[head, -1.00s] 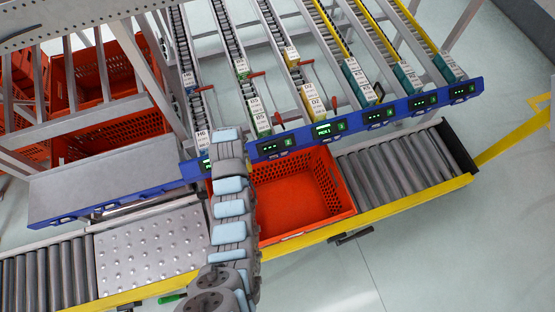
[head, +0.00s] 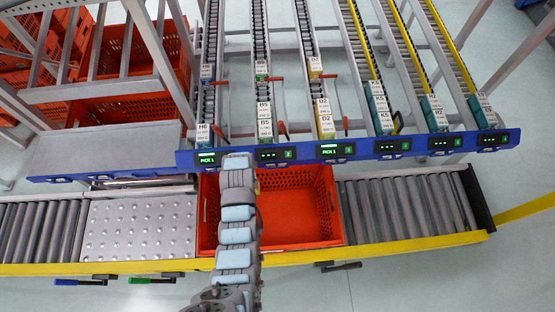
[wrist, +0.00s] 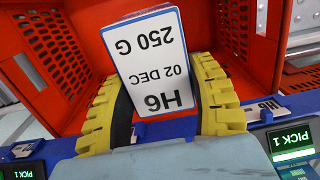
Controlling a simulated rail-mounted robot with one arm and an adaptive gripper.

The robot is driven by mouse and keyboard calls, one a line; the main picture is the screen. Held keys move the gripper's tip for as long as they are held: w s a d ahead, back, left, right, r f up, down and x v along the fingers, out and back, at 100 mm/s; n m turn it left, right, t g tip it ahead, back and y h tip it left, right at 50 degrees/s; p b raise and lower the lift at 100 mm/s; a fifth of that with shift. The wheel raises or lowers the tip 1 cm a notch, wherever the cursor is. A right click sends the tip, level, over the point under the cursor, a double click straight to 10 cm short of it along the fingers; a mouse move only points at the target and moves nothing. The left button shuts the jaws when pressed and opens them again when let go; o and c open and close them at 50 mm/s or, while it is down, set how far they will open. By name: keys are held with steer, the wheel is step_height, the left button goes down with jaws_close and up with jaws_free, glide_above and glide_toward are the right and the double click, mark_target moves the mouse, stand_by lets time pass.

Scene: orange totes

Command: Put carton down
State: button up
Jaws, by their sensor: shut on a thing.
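The carton (wrist: 150,62) is white-faced, with a label reading H6, 02 DEC, 250 G, upside down in the wrist view. My gripper (wrist: 155,78) has yellow and black fingers shut on the carton's sides. The orange tote (head: 328,205) sits on the roller conveyor in the head view; its perforated walls (wrist: 50,42) lie behind the carton in the wrist view. The carton appears in front of or over the tote; I cannot tell its height above the floor of the tote. In the head view my arm hides my gripper and the carton.
A blue rail (head: 300,152) with green displays runs along the tote's far side; two read PICK 1. Sloping lanes with labelled cartons (head: 325,120) rise behind it. A yellow edge (head: 400,248) borders the conveyor in front. Rollers (head: 405,208) to the right are clear.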

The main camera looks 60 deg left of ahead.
steer(key=shift+w+f+b, duration=0.1)
steer(key=shift+f+b, duration=15.15)
steer(key=shift+f, duration=4.1)
steer(key=shift+f, duration=0.3)
steer(key=o, duration=1.2)
step_height(320, 180, up, 13)
steer(key=p, duration=0.3)
steer(key=shift+w+a+f, duration=0.15)
steer(key=shift+a+f, duration=0.05)
